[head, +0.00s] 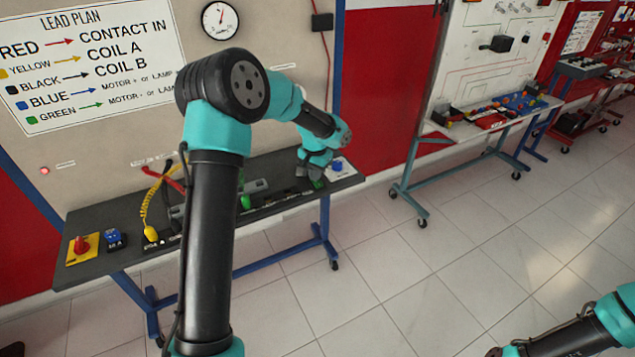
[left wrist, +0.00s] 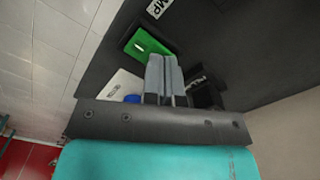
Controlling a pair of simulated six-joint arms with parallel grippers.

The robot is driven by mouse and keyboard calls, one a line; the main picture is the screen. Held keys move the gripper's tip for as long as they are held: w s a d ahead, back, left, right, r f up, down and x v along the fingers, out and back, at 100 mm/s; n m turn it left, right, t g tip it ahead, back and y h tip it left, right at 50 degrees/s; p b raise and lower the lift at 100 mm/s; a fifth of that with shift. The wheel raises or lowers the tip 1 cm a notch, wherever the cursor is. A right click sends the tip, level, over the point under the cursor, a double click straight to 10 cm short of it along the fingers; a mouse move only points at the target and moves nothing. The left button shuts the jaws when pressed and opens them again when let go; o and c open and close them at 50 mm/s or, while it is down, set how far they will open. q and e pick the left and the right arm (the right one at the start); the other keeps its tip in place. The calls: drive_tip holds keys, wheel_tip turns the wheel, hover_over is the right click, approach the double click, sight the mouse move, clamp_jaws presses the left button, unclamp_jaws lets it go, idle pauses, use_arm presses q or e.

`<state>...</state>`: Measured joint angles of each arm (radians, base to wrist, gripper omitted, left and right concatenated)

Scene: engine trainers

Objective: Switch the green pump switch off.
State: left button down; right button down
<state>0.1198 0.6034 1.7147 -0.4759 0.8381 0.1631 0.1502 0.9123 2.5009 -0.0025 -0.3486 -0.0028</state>
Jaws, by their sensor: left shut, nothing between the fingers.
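The green pump switch (left wrist: 148,44) shows in the left wrist view as a green rectangle with a small white mark, on the dark bench top. A partly cut-off label (left wrist: 158,8) reading "MP" is near it. In the head view the green switch (head: 318,183) is partly hidden by my left gripper. My left gripper (head: 313,172) is low over the right end of the bench. In the left wrist view its grey fingers (left wrist: 164,72) are together and empty, right beside the switch; I cannot tell whether they touch it. Which way the switch is set is unclear.
A blue knob on a white plate (head: 337,167) is just right of my left gripper. A red knob on a yellow plate (head: 82,246), a blue switch (head: 115,238) and a yellow coiled lead (head: 150,225) are at the bench's left end. A panel rises behind. Floor in front is clear.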

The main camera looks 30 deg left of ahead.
use_arm(q)
drive_tip(key=shift+f, duration=0.2)
drive_tip(key=shift+r, duration=0.1)
drive_tip(key=shift+r, duration=3.45)
drive_tip(key=shift+d+f, duration=0.1)
drive_tip(key=s+d+f+n+h, duration=0.3)
drive_tip(key=d+f+n+h, duration=0.1)
drive_tip(key=d+f, duration=1.15)
drive_tip(key=s+f, duration=0.5)
drive_tip(key=s, duration=0.3)
drive_tip(key=s+d+f+m, duration=0.1)
drive_tip(key=s+f, duration=0.4)
drive_tip(key=s, duration=0.3)
drive_tip(key=s+f, duration=0.5)
drive_tip(key=s, duration=0.3)
drive_tip(key=shift+s+d+f+m+t, duration=0.15)
drive_tip(key=shift+s+f+m+t, duration=0.1)
drive_tip(key=shift+m+t, duration=0.15)
drive_tip(key=c, duration=1.8)
unclamp_jaws()
drive_tip(key=shift+c, duration=0.2)
